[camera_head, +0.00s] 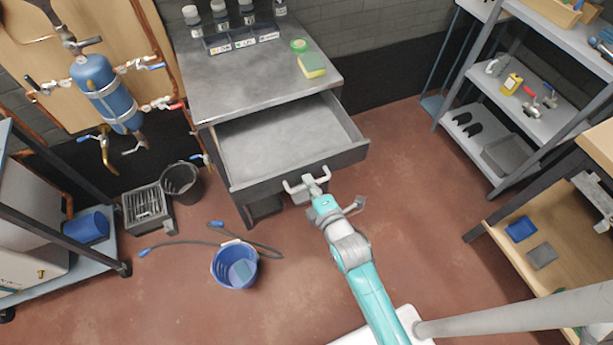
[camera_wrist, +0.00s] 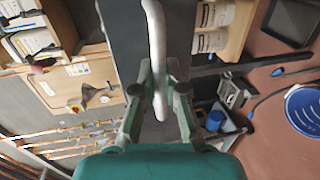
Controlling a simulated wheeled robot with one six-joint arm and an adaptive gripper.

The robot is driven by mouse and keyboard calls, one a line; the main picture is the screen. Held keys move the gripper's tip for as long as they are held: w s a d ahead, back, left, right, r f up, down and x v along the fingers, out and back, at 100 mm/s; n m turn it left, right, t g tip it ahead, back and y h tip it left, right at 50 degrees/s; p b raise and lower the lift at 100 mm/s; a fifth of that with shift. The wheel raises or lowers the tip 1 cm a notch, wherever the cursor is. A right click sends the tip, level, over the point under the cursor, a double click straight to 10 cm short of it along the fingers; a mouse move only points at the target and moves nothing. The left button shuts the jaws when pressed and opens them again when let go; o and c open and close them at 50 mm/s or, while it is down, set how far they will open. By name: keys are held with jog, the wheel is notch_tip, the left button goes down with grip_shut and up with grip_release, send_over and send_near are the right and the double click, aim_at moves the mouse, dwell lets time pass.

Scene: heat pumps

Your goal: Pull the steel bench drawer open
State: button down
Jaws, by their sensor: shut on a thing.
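The steel bench (camera_head: 255,75) stands against the back wall. Its grey drawer (camera_head: 285,140) is pulled well out, and its inside looks empty. A pale bar handle (camera_head: 296,186) sits on the drawer front. My gripper (camera_head: 309,181) is at the handle, with my teal arm reaching up from the bottom right. In the wrist view the handle (camera_wrist: 156,50) runs down between the two fingers of my gripper (camera_wrist: 158,90), which are shut on it. The drawer front (camera_wrist: 128,30) shows behind it there.
Bottles, a green tape roll (camera_head: 299,45) and a sponge (camera_head: 311,65) stand on the bench top. A blue bucket (camera_head: 234,266) and a hose (camera_head: 190,243) lie on the floor left of my arm. A black bin (camera_head: 181,181) stands left of the bench. The floor right of the drawer is clear.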

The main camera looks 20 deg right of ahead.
jog(key=c, duration=1.2)
grip_release()
jog(key=v, duration=1.2)
jog(key=s+r+m, duration=0.3)
jog(key=s+m, duration=0.6)
jog(key=s, duration=0.3)
jog(key=s+r+m, duration=0.4)
jog(key=s+m, duration=0.5)
jog(key=s, duration=0.4)
jog(key=shift+r+g, duration=0.15)
jog(key=shift+g, duration=0.25)
